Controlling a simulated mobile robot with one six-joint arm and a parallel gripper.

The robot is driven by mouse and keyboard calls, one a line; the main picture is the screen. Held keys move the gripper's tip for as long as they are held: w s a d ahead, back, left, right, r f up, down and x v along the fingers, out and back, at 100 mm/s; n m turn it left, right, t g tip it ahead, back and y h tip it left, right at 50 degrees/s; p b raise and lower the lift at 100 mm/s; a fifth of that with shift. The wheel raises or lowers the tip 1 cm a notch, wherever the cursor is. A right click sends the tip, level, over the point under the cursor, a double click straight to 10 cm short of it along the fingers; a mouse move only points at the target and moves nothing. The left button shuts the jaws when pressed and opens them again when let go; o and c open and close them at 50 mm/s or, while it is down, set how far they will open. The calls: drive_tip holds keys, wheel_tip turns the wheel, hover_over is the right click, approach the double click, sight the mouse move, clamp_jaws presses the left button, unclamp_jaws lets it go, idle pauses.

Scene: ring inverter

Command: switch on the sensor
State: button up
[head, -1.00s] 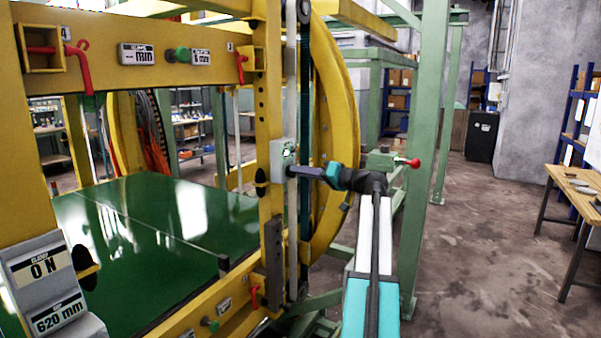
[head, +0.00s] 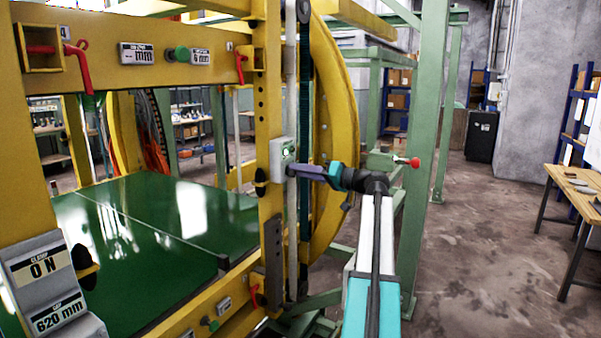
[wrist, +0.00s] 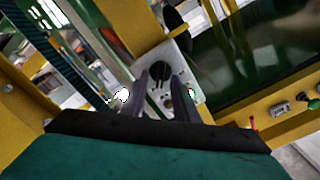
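The sensor is a small grey box (head: 278,158) on the yellow upright of the ring frame, with a green light (head: 287,153) on its face. In the wrist view the box (wrist: 184,72) shows a dark round knob (wrist: 159,73) and small details below it. My gripper (head: 291,169) reaches in from the right, its fingertips at the lower right of the box. In the wrist view my gripper (wrist: 162,78) has two grey fingers with a gap between them, pointing at the box face. Nothing shows held. Whether the fingertips touch the box is unclear.
A white vertical rod (head: 292,90) and the yellow ring (head: 338,120) stand close by the box. A green post (head: 425,150) with a red-knobbed lever (head: 413,162) is right of my arm. A wooden table (head: 575,180) stands far right. The floor between is clear.

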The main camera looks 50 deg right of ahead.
drive_tip(key=b+v, duration=0.1)
drive_tip(key=v, duration=1.2)
drive_tip(key=shift+s+f, duration=0.1)
drive_tip(key=shift+s, duration=0.05)
